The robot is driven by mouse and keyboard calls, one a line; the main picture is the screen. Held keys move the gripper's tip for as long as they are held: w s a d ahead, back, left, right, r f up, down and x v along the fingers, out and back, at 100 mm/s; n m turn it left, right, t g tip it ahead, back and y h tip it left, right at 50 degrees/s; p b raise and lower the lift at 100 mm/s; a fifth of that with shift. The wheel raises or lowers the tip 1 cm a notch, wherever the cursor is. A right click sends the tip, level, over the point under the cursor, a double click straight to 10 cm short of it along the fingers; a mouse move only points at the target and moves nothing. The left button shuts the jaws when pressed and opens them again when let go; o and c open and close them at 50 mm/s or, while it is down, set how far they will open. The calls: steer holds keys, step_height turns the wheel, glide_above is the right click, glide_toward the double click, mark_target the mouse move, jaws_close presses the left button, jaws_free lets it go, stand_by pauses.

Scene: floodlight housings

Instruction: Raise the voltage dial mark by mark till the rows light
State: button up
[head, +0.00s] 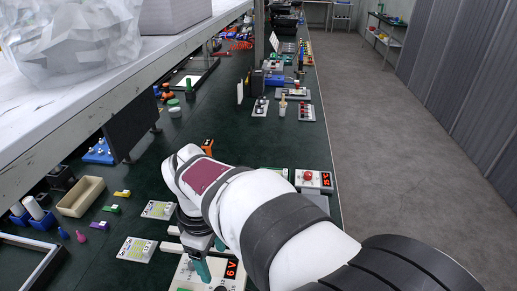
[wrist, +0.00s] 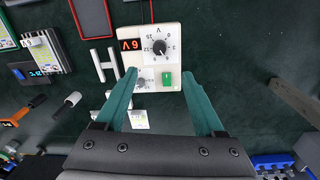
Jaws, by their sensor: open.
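A pale power supply box (wrist: 141,30) is at the top middle of the wrist view. Its red display (wrist: 130,45) reads 6 V, upside down there, and the same display (head: 231,269) shows in the head view. The black voltage dial (wrist: 159,47) sits in a ring of numbers. Below it are a smaller dial (wrist: 141,83) and a green switch (wrist: 168,79). My gripper (wrist: 161,72) is open and empty, its teal fingers either side of the box's lower part and apart from the voltage dial. I cannot tell which rows of lights belong to it.
Small boards (head: 137,249) lie left of the box on the dark green bench (head: 270,148). A beige tray (head: 81,197) is further left. A unit with a red button (head: 308,176) stands beyond my arm. A shelf (head: 60,100) overhangs the left side.

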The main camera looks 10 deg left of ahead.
mark_target(221, 289)
steer(key=f, duration=1.5)
steer(key=shift+w+a+f, duration=0.1)
steer(key=shift+w+f, duration=0.25)
steer(key=shift+w, duration=0.05)
jaws_close()
